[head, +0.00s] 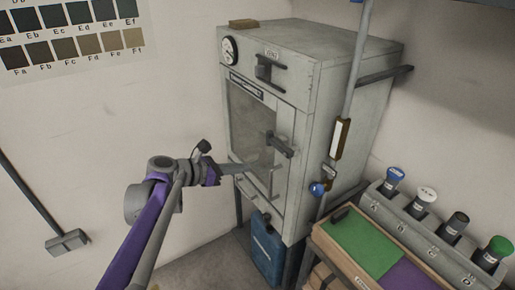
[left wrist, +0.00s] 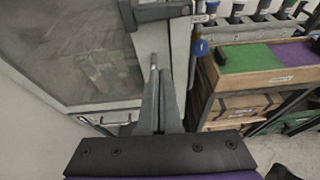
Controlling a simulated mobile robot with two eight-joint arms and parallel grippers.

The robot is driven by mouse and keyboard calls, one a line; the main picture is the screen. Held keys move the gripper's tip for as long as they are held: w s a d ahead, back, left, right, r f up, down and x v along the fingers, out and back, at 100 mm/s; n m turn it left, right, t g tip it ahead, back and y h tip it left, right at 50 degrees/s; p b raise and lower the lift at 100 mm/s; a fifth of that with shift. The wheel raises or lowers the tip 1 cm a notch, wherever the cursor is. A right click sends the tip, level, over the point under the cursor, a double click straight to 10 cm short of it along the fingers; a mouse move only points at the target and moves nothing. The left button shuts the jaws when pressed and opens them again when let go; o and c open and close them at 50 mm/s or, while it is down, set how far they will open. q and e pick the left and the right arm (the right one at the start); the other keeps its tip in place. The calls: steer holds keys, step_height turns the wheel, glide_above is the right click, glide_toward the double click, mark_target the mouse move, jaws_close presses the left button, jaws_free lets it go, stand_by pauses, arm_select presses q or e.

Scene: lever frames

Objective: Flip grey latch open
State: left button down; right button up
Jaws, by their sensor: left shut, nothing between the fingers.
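The grey cabinet (head: 305,65) has a windowed door (head: 250,125). A dark grey latch (head: 279,145) sits at the door's right edge; its lower part crosses the top of the left wrist view (left wrist: 160,11). My left gripper (head: 258,168) reaches in from the left, in front of the door and a little below the latch. Its fingers (left wrist: 160,76) are shut with nothing between them, and look apart from the latch. A thin bar handle (head: 271,184) is by the fingertips; I cannot tell whether they touch. My right gripper is not in view.
A second dark knob (head: 264,68) and a dial (head: 229,50) are on the upper panel. A tray (head: 327,243) and capped holders (head: 425,195) stand lower right. A blue canister (head: 266,250) is below.

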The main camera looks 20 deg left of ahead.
mark_target(279, 145)
arm_select(q)
steer(key=shift+w+a+r, duration=0.2)
steer(key=shift+w+a, duration=0.1)
steer(key=shift+a, duration=0.1)
steer(key=shift+d, duration=0.15)
steer(key=x, duration=1)
steer(key=shift+r+p, duration=0.75)
steer(key=shift+r, duration=1.35)
